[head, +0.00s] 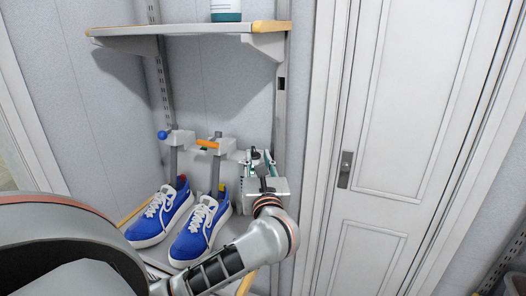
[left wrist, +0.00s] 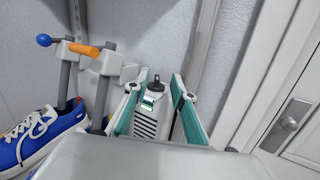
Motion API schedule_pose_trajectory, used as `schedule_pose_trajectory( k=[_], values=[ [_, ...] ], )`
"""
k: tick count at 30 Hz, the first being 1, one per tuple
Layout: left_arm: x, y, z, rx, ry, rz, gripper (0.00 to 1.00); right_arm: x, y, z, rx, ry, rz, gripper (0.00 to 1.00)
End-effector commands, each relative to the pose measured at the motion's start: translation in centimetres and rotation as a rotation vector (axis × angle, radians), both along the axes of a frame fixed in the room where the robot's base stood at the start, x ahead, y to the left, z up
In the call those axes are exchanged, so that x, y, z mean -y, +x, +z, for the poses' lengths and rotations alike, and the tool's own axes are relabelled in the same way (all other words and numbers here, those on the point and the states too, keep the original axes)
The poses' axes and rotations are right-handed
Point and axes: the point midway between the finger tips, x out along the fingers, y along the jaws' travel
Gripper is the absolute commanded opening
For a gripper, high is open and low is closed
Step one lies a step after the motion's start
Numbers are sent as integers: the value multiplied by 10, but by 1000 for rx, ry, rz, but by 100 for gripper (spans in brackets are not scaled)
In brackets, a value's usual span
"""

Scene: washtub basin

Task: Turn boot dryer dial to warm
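The boot dryer (head: 227,145) stands on the lower shelf against the wall. Its housing (left wrist: 147,125) has dark vent slots in the left wrist view. I cannot read any dial marking. My left gripper (head: 258,157) is at the dryer's right end. In the left wrist view my left gripper (left wrist: 159,82) is open, its teal-padded fingers either side of the dial, with visible gaps. My right gripper is not in view.
Blue-and-white shoes (head: 203,228) sit on the dryer's left part. An orange lever (head: 207,144) and a blue knob (head: 162,135) stick out above them. A shelf (head: 185,30) with a bottle (head: 226,10) is overhead. A white door (head: 400,110) is right.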

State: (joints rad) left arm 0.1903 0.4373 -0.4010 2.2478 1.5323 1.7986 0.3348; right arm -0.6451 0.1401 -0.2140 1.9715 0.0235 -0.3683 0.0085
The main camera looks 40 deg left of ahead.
Motion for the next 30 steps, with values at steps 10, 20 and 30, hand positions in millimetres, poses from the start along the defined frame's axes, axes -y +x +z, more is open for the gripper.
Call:
schedule_pose_trajectory(
  k=[10,20,30],
  values=[
    [-18,12,-23,-11,-123,8,25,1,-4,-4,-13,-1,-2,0],
    [-53,44,-23,-12,-122,8,25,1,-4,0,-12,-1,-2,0],
    [-61,52,-24,-11,-125,7,25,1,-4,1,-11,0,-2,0]
  ],
)
